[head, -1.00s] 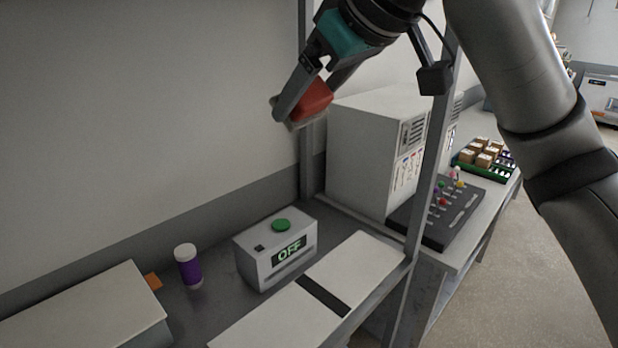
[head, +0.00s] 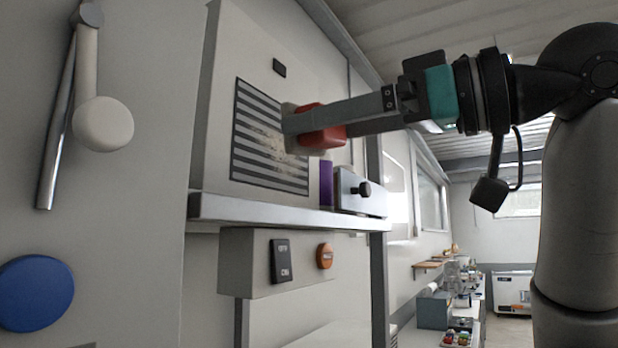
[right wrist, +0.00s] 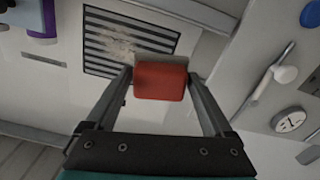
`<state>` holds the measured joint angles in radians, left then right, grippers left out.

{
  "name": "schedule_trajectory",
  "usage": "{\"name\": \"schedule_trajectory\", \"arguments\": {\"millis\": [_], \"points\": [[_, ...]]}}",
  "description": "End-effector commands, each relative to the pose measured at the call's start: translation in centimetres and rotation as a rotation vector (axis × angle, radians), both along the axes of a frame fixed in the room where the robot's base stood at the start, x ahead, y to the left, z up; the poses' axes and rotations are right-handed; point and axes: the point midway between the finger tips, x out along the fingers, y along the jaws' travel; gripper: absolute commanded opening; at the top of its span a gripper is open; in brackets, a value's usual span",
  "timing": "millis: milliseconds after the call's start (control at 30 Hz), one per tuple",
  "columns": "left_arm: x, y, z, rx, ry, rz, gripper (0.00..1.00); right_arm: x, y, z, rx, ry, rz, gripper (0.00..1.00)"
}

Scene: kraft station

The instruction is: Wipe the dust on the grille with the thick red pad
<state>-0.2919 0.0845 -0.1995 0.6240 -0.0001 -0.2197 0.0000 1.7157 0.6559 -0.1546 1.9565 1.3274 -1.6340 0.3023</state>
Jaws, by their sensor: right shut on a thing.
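The grille (head: 250,172) is a dark, slatted panel on the front of a pale cabinet, above a shelf. Pale tan dust (head: 262,140) lies over its middle and right part; the grille also shows in the right wrist view (right wrist: 105,62). My right gripper (head: 305,122) is shut on the thick red pad (head: 325,135), which has a pale grey face turned toward the grille. The pad is in front of the grille's upper right edge; I cannot tell whether it touches. The pad sits between both fingers in the right wrist view (right wrist: 160,80). My left gripper is not in view.
A shelf edge (head: 270,213) runs below the grille. A purple block (head: 326,183) and a white box with a black knob (head: 364,190) stand right of it. A lever with a white knob (head: 103,123) and a blue disc (head: 36,293) are at left.

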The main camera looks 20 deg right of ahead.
Motion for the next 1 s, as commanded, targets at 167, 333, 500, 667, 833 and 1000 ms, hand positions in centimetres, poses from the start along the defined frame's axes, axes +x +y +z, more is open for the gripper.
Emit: {"name": "schedule_trajectory", "arguments": {"millis": [167, 333, 500, 667, 833, 1000], "points": [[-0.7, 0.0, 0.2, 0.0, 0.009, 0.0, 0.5, 0.4, 0.5, 0.4, 0.005, -0.003, 0.006, 0.42], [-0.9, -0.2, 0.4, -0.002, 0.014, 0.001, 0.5, 1.8, 1.6, 0.3, 0.003, -0.001, 0.007, 0.42], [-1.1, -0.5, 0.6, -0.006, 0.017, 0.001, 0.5, 3.2, 2.7, 0.3, 0.003, 0.0, 0.005, 0.42], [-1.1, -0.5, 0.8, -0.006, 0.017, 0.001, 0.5, 4.1, 3.3, 0.3, 0.004, -0.001, 0.005, 0.42], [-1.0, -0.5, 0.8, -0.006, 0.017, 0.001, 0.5, 4.5, 3.6, 0.3, 0.004, -0.001, 0.004, 0.42], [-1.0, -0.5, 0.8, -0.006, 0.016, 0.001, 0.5, 4.6, 3.7, 0.2, 0.004, -0.001, 0.004, 0.42]]}}
